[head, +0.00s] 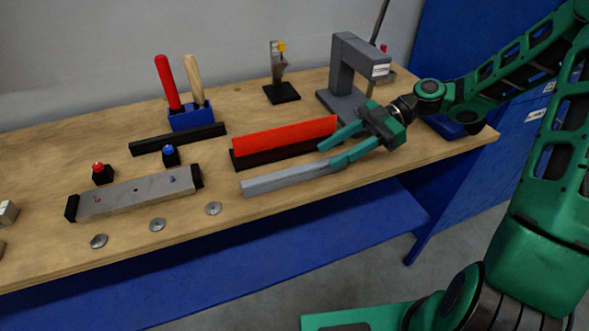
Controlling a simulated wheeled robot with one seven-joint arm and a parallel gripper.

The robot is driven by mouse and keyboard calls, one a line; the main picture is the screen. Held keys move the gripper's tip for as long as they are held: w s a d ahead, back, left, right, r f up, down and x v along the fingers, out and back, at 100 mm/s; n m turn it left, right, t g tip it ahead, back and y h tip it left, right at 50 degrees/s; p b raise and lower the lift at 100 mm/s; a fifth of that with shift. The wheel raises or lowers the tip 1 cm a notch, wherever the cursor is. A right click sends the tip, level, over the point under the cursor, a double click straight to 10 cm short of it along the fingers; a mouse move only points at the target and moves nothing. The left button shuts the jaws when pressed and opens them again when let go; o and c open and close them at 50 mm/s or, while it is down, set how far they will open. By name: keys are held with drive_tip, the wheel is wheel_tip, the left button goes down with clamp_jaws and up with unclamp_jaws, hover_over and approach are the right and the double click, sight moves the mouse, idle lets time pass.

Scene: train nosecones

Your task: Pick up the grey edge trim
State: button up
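The grey edge trim (285,180) is a long light grey bar lying on the wooden workbench near its front edge. My gripper (328,155) is green and reaches in from the right, over the right end of the trim. Its two fingers are spread apart. The far finger is by the right end of the red bar, and the near finger is over the trim's right end, hiding part of it. I cannot tell whether the near finger touches the trim. Nothing shows held between the fingers.
A red bar (285,136) on a black base lies just behind the trim. A grey press-like stand (345,75) stands behind my gripper. A grey block with black ends (140,194), metal discs (213,208) and a black bar (178,139) lie to the left. The workbench (60,255) has a front edge close by.

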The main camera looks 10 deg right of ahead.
sight(303, 167)
drive_tip(key=x, duration=0.9)
drive_tip(key=shift+w+a+r, duration=0.1)
drive_tip(key=shift+a+r, duration=0.05)
drive_tip(key=shift+a, duration=0.15)
clamp_jaws()
